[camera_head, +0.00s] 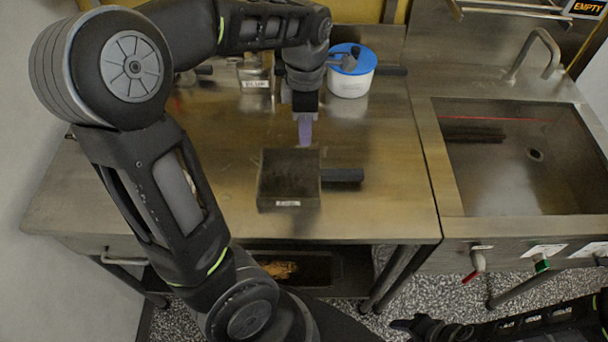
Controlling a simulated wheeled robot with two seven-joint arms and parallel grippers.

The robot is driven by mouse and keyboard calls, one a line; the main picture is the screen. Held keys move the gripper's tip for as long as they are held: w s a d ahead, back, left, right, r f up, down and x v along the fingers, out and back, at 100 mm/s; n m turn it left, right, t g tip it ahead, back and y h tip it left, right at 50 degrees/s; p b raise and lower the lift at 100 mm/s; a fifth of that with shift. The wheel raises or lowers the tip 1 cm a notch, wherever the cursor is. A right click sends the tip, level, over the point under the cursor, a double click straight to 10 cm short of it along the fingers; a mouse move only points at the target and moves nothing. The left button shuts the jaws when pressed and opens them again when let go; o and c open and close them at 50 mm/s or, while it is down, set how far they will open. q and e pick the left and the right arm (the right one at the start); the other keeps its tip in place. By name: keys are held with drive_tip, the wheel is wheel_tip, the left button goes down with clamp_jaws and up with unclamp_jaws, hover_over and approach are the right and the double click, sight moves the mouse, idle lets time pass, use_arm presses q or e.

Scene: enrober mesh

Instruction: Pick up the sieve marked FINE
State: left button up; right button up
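A square dark sieve (270,192) lies on the steel table, its black handle (343,175) pointing right. A small white label (288,203) is on its near side; its lettering is too blurred to read surely. A second labelled sieve-like box (255,85) stands farther back, partly hidden by my arm; its label is also unreadable. My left gripper (305,132) points down just behind the near sieve, apart from its handle. Its pale purple fingers overlap into one strip, so their opening does not show. My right gripper (420,326) is low at the bottom right, away from the table, its fingers unclear.
A white tub (349,87) with a blue lid (342,56) stands at the back, a dark handle beside it. A steel sink (500,190) with a tap (540,52) is at the right. The table (390,205) is clear right of the near sieve.

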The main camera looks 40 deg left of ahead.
sight(311, 176)
use_arm(q)
wheel_tip(311, 176, down, 5)
drive_tip(key=shift+s+f+p, duration=0.1)
drive_tip(key=shift+p, duration=0.35)
drive_tip(key=shift+c, duration=0.2)
clamp_jaws()
idle(1.5)
